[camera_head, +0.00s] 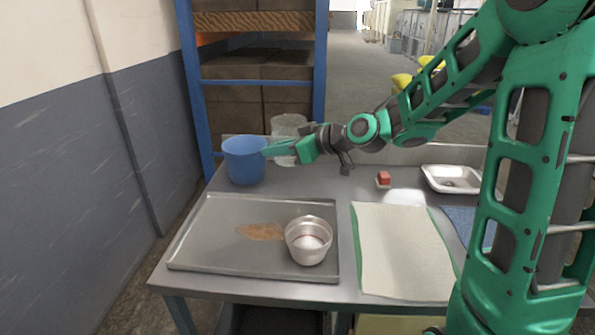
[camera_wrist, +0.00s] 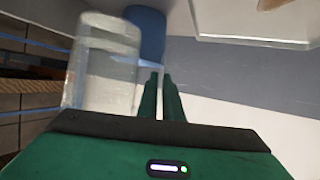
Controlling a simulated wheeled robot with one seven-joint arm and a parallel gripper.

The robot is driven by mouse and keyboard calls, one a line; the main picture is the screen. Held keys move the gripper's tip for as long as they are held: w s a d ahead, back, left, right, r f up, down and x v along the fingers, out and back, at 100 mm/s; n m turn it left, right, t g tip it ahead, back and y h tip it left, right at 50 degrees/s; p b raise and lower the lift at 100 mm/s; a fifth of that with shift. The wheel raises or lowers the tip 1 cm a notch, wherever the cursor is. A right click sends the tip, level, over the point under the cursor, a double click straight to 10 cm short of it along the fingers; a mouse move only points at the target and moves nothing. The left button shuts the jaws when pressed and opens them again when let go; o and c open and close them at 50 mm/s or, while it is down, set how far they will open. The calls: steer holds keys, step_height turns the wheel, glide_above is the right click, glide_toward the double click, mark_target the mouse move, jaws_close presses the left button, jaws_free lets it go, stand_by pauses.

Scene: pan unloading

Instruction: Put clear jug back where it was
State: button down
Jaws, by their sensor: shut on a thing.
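The clear jug (camera_head: 288,125) is at the back left of the metal table, just right of the blue bucket (camera_head: 244,162). My gripper (camera_head: 270,150) is in front of the jug and covers part of its side. In the wrist view the jug (camera_wrist: 105,65) is left of my gripper's fingers (camera_wrist: 160,95), with its handle reaching toward them. The fingers are close together, shut on the jug's handle. The blue bucket (camera_wrist: 147,30) shows beyond it. I cannot tell whether the jug's base touches the table.
A metal tray (camera_head: 200,255) at the front left holds a brown patch (camera_head: 262,231) and a metal pot (camera_head: 309,240). A pale mat (camera_head: 400,250), a small red block (camera_head: 383,177) and a white basin (camera_head: 452,179) lie to the right. A blue-framed shelf (camera_head: 255,82) stands behind the table.

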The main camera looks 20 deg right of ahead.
steer(key=w+d+f, duration=0.1)
steer(key=d, duration=0.1)
steer(key=w+d+f, duration=0.1)
steer(key=d+f, duration=0.1)
steer(key=w+d+f, duration=0.1)
steer(key=d, duration=0.1)
steer(key=shift+d+f, duration=0.25)
steer(key=shift+d, duration=0.15)
steer(key=shift+f, duration=2.05)
steer(key=c, duration=1.9)
jaws_free()
